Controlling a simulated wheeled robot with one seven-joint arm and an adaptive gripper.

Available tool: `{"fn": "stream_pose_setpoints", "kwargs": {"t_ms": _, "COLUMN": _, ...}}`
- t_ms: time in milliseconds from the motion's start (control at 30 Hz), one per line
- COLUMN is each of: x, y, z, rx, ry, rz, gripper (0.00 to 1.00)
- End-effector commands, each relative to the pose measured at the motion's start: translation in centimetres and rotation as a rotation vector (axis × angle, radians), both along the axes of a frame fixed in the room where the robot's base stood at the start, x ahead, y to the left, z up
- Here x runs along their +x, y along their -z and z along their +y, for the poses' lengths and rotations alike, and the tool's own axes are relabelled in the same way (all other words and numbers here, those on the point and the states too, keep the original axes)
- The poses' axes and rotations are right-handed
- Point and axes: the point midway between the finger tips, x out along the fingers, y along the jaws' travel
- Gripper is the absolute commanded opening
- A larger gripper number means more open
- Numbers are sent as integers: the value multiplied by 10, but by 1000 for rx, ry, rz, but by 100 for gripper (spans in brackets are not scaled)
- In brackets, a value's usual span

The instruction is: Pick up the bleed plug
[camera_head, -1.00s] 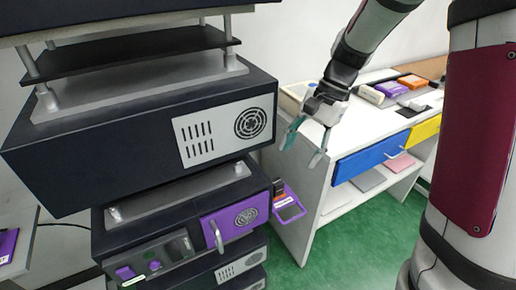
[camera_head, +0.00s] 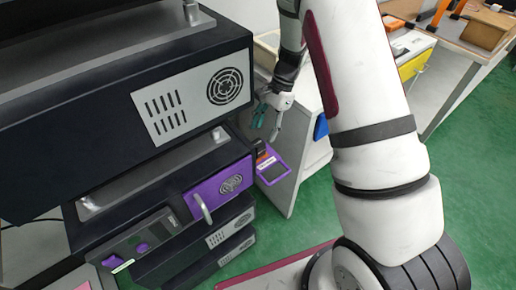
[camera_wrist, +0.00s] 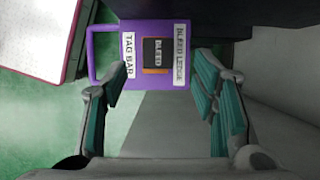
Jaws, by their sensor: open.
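The bleed plug (camera_wrist: 156,52) is a small black block labelled BLEED with an orange strip along one edge. It sits on the purple bleed ledge (camera_wrist: 187,84), between the BLEED LEDGE and TAG BAR labels. In the head view the plug (camera_head: 261,150) is small and dark on the ledge (camera_head: 283,174), at the cabinet's right side. My gripper (camera_head: 267,124) is open and empty, its teal-padded fingers just above the plug and ledge. In the wrist view the fingers of my gripper (camera_wrist: 160,88) lie to either side of the plug, apart from it.
The dark cabinet stack (camera_head: 110,110) stands close at the left, with a purple handled panel (camera_head: 220,188) below. A white bench (camera_head: 312,150) stands behind my arm. A purple loop (camera_wrist: 91,52) sticks out from the ledge. Green floor is open at the right.

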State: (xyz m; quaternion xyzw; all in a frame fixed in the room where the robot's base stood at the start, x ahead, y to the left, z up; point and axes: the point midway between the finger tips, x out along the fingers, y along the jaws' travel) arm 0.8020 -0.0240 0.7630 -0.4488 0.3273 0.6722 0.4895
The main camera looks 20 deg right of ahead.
Motion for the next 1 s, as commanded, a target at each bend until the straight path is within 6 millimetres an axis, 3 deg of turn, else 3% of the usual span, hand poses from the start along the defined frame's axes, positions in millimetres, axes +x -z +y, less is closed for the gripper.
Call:
{"fn": "stream_pose_setpoints", "kwargs": {"t_ms": 267, "x": -3, "y": 19, "z": 8, "rx": 0, "ry": 0, "rz": 1, "gripper": 53}}
{"fn": "stream_pose_setpoints", "kwargs": {"t_ms": 567, "x": -9, "y": 55, "z": 23, "rx": 0, "ry": 0, "rz": 1, "gripper": 53}}
{"fn": "stream_pose_setpoints", "kwargs": {"t_ms": 867, "x": -10, "y": 59, "z": 25, "rx": -1, "ry": -1, "rz": -2, "gripper": 53}}
{"fn": "stream_pose_setpoints", "kwargs": {"t_ms": 1000, "x": -10, "y": 59, "z": 25, "rx": 0, "ry": -1, "rz": -1, "gripper": 24}}
